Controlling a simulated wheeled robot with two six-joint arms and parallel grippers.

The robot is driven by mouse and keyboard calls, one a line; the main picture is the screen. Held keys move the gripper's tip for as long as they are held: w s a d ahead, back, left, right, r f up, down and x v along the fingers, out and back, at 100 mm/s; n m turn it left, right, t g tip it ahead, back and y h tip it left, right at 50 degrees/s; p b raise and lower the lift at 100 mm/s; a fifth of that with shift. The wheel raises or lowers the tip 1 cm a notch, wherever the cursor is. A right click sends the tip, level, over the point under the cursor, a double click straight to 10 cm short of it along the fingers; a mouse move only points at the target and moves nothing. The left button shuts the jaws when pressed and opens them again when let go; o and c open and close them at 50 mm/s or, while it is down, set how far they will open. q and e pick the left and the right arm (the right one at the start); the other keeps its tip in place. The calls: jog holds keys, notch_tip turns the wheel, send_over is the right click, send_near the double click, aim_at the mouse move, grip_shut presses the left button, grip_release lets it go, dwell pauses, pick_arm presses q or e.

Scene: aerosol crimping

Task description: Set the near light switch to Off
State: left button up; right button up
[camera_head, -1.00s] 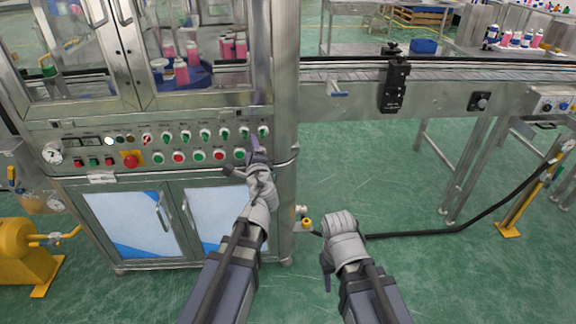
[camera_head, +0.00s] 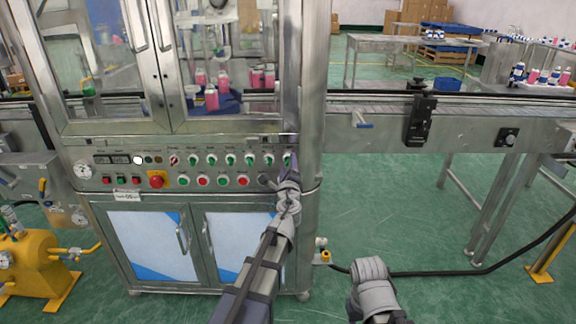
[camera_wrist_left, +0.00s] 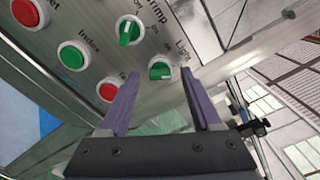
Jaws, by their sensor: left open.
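The light switch is a round green knob in a white ring (camera_wrist_left: 160,71), labelled "Light" in the left wrist view. In the head view it is the rightmost knob (camera_head: 287,159) of the panel's top row. I cannot tell clearly which way it points. My left gripper (camera_wrist_left: 158,77) is open, its two purple fingers apart, with the knob showing between and just past the fingertips. Contact cannot be made out. In the head view the left gripper (camera_head: 291,167) is at the panel's right end. My right gripper (camera_head: 371,288) is low at the bottom; its fingers are hidden.
Beside the light switch is a similar green "Crimp" knob (camera_wrist_left: 129,31). Below are red and green buttons (camera_wrist_left: 71,56) and a red emergency button (camera_head: 156,180). Cabinet doors (camera_head: 230,243) lie below the panel. A conveyor (camera_head: 385,108) runs right; floor beneath it is open.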

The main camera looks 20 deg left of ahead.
pick_arm(q)
jog(key=shift+w+a, duration=0.2)
jog(key=shift+w, duration=0.5)
jog(key=shift+s, duration=0.1)
grip_shut()
